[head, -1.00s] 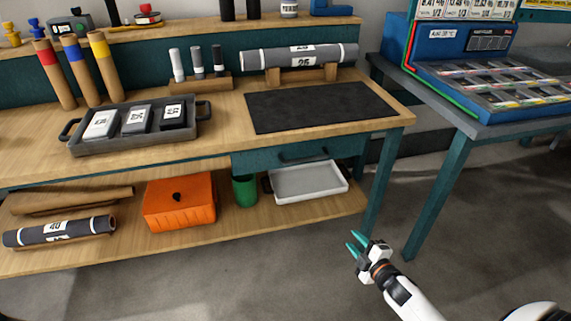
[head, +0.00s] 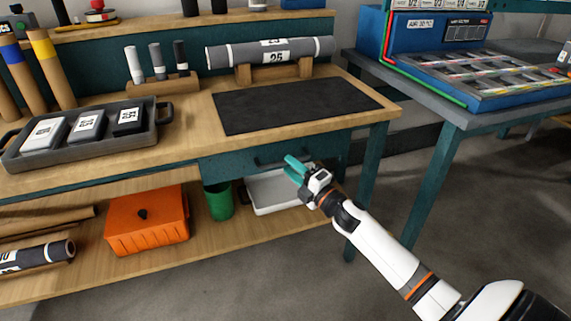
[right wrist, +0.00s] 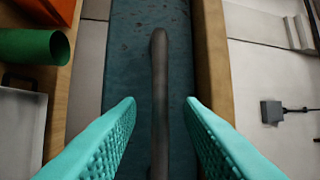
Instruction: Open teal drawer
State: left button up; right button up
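The teal drawer (head: 235,164) is set under the wooden bench top and looks shut. Its dark bar handle (head: 264,162) is partly hidden behind my right gripper (head: 292,168) in the head view. In the right wrist view the drawer front (right wrist: 135,60) fills the middle and the handle (right wrist: 159,85) runs lengthwise between my two teal fingers. My right gripper (right wrist: 160,130) is open, with a gap on each side of the handle. My left gripper is not in view.
A black mat (head: 300,105) lies on the bench above the drawer. A white tray (head: 270,205), a green cup (head: 218,202) and an orange box (head: 147,222) stand on the lower shelf. A teal table leg (head: 365,200) is right of my gripper.

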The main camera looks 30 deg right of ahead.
jog(key=shift+x, duration=1.5)
jog(key=shift+c, duration=0.2)
grip_shut()
